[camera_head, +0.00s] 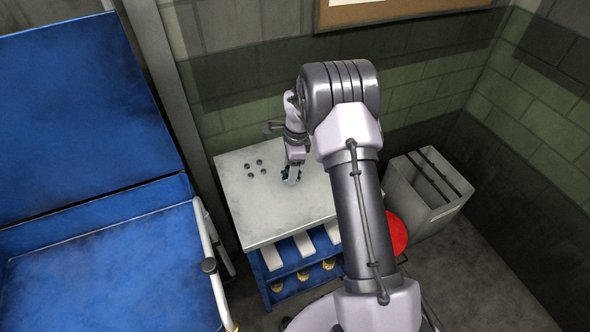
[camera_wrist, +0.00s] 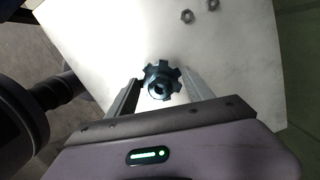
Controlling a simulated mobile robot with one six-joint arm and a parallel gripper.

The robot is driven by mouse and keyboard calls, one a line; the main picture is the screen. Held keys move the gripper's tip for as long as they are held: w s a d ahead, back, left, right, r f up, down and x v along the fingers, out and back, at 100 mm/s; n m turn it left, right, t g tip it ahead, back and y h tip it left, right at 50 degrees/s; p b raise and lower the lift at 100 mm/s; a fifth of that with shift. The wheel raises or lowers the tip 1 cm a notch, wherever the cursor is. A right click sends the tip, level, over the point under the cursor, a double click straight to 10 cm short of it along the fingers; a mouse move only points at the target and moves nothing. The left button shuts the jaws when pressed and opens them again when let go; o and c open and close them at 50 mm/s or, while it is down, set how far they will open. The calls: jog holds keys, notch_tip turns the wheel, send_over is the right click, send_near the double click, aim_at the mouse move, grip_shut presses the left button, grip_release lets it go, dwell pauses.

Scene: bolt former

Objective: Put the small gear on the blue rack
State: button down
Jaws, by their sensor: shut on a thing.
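The small gear (camera_wrist: 162,80) is dark and toothed with a hole in its middle. In the wrist view it sits between the two fingers of my gripper (camera_wrist: 161,92), which is shut on it. In the head view my gripper (camera_head: 291,174) points down over the white top of the workbench, and the gear shows only as a small dark patch at the fingertips. I cannot tell whether the gear touches the surface.
The white-topped workbench (camera_head: 240,205) has several nuts (camera_head: 252,168) at its left, two of them (camera_wrist: 187,16) in the wrist view. Its lower blue shelves hold white and yellowish items. A grey bin (camera_head: 425,190) and a red round object (camera_head: 396,232) stand right. A metal rail (camera_head: 212,262) edges the rack.

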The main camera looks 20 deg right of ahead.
jog(key=w+d, duration=0.2)
jog(key=shift+w+d+f, duration=0.3)
jog(key=shift+w+d, duration=0.05)
jog(key=shift+d, duration=0.05)
notch_tip(320, 180, down, 3)
jog(key=shift+f+b, duration=0.2)
jog(key=shift+b, duration=0.55)
jog(key=shift+r, duration=0.1)
jog(key=shift+c, duration=2)
grip_release()
